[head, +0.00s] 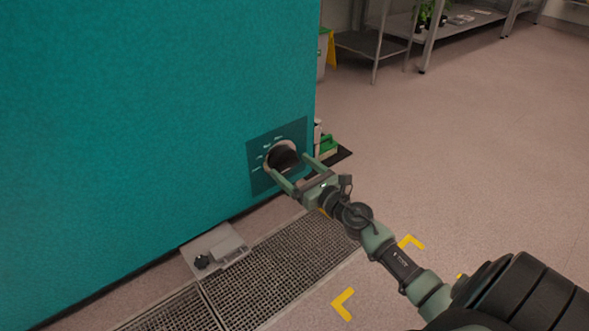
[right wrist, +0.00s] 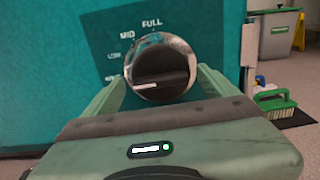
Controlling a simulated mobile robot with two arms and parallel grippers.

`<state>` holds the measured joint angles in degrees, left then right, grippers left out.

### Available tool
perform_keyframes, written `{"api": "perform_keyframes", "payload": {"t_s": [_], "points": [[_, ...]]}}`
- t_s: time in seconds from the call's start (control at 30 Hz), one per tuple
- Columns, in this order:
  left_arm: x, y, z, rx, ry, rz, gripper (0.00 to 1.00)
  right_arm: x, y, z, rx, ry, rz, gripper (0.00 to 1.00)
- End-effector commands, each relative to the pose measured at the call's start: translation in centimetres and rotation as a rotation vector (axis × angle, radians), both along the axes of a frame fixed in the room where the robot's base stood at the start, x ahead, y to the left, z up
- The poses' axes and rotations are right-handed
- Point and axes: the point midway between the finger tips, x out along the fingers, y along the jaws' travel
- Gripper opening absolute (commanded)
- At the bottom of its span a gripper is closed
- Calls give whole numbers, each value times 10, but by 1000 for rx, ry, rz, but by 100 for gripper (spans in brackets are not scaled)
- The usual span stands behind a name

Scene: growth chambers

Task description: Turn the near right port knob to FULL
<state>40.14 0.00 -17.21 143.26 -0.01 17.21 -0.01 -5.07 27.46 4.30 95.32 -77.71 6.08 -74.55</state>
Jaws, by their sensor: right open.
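The port knob (head: 282,156) is a dark round dial with a raised grip bar and pale rim, on a dark panel (head: 258,181) low at the teal wall's right end. In the right wrist view the knob (right wrist: 161,72) has a white mark on its bar, at the left, toward the lowest label. FULL stands above the knob, with MID and LOW down its left side. My right gripper (head: 287,165) is open, its fingers reaching to either side of the knob's lower part; I cannot tell whether they touch it. My left gripper is out of view.
A green brush (right wrist: 275,105) lies just past the wall's right edge, near a grey bin (right wrist: 275,36). Metal shelving stands behind; the floor at right is clear.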

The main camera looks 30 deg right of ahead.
Motion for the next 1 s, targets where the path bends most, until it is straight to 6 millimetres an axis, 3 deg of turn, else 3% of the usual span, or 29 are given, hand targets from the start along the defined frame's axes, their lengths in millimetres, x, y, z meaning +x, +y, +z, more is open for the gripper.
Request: {"api": "perform_keyframes", "payload": {"t_s": [0.17, 0.4, 0.73, 1.0], "points": [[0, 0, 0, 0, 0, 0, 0, 0, 0, 0, 0, 0, 0, 87], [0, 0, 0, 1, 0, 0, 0, 0, 0, 0, 1, 0, 0, 25], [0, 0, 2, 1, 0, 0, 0, 0, -1, 1, 49, 4, -1, 25], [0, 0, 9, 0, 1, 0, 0, 0, -1, 1, 220, 17, -2, 25]]}}
